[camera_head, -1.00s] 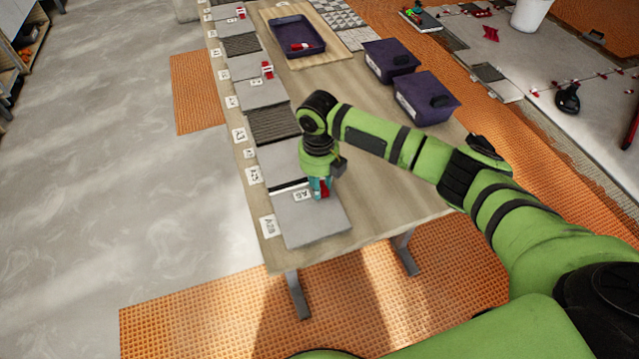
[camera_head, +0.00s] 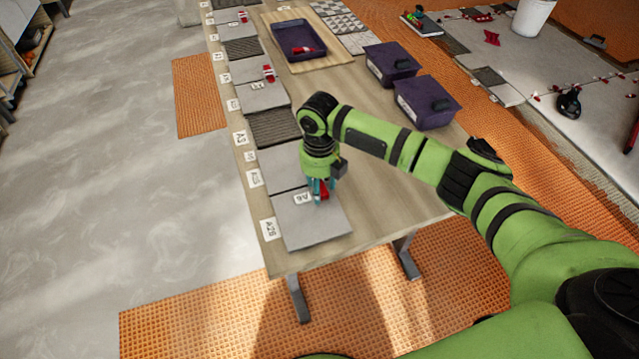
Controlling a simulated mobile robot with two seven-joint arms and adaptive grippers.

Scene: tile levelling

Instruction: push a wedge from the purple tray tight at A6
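The purple tray (camera_head: 318,54) lies on a board at the far end of the table, with red wedges (camera_head: 302,50) in it. The A6 label (camera_head: 302,198) lies at the seam between the two nearest grey tiles. My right gripper (camera_head: 320,198) points down just right of this label, at the far edge of the nearest tile (camera_head: 312,225). Its teal fingers are around a red wedge (camera_head: 325,190), low at the seam. The fingers and arm hide most of this wedge, so how deep it sits cannot be told. My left gripper is not in view.
Grey tiles run along the table's left side, with red clips (camera_head: 268,73) at farther seams. Two dark purple bins (camera_head: 425,110) stand on the right. The table (camera_head: 390,200) is bare between my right arm and its near edge. A white bucket (camera_head: 532,15) stands beyond.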

